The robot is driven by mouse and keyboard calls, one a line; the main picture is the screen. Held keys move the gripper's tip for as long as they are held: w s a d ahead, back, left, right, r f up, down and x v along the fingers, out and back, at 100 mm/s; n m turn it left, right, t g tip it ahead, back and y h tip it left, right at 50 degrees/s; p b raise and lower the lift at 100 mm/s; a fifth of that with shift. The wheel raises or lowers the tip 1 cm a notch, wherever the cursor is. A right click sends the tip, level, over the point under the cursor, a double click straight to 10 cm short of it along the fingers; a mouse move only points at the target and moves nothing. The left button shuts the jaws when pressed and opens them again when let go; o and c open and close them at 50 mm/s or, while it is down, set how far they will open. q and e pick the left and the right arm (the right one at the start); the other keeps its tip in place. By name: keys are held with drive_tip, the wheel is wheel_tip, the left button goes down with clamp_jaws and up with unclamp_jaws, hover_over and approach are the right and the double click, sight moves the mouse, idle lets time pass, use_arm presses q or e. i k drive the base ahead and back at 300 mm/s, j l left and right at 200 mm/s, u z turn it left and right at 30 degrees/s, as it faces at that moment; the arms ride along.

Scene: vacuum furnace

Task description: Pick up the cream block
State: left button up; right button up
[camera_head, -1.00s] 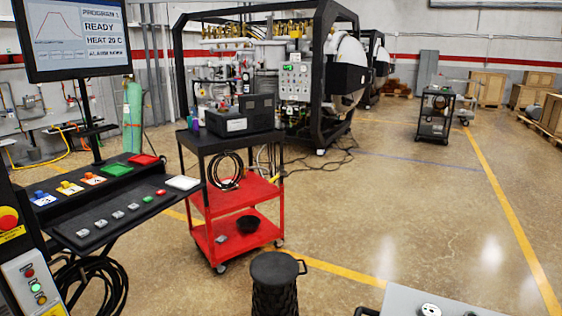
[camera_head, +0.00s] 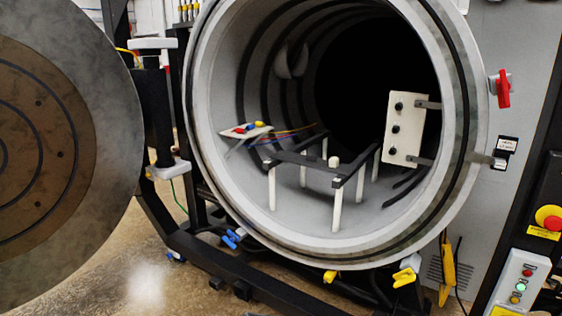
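A small cream block (camera_head: 334,161) stands upright on the black rack (camera_head: 300,160) inside the open round furnace chamber. It sits near the rack's right front part. The rack rests on several white legs on the chamber floor. Neither of my grippers shows in the head view, so whether they are open or shut is hidden.
The round chamber rim (camera_head: 203,140) surrounds the rack. The open furnace door (camera_head: 60,150) fills the left. A white panel (camera_head: 405,128) with black knobs stands inside at right. A small tray (camera_head: 247,131) with coloured connectors and wires is at left. A red handle (camera_head: 503,90) juts out at right.

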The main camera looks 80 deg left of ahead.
sight(334, 163)
drive_tip(key=u, duration=2.4)
drive_tip(key=i+j+z, duration=0.2)
drive_tip(key=i, duration=0.25)
drive_tip(key=i+z, duration=0.25)
drive_tip(key=i, duration=0.25)
drive_tip(key=i+j+z, duration=0.2)
drive_tip(key=i+j, duration=0.1)
drive_tip(key=i, duration=0.1)
